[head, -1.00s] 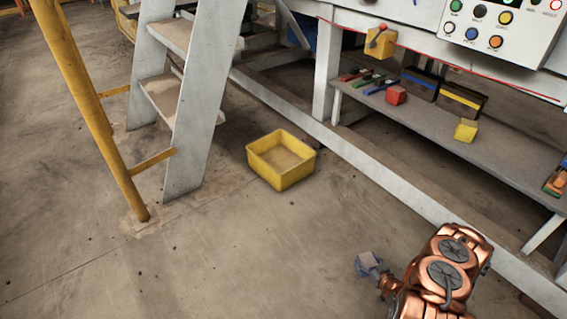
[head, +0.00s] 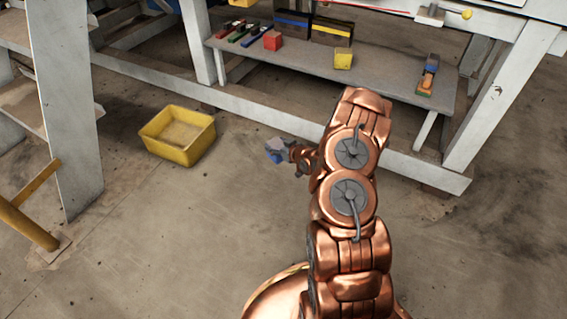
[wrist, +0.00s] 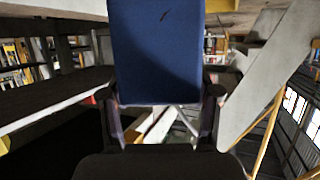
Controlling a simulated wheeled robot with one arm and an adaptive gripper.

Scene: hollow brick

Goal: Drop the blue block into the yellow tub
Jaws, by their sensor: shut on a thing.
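The yellow tub (head: 192,152) stands on the concrete floor at the left of the head view, upright, and its visible inside looks empty. My gripper (head: 283,148) is to the right of the tub, apart from it. It is shut on the blue block (head: 275,159), which shows small and partly hidden by the gripper in the head view. In the wrist view the blue block (wrist: 157,50) fills the upper middle, held between the two dark fingers of my gripper (wrist: 160,115).
A grey bench's low shelf (head: 390,88) runs behind, bearing a red block (head: 273,41), a yellow block (head: 343,59) and tools. White steps (head: 62,130) and a yellow rail (head: 28,226) stand left of the tub. Floor between gripper and tub is clear.

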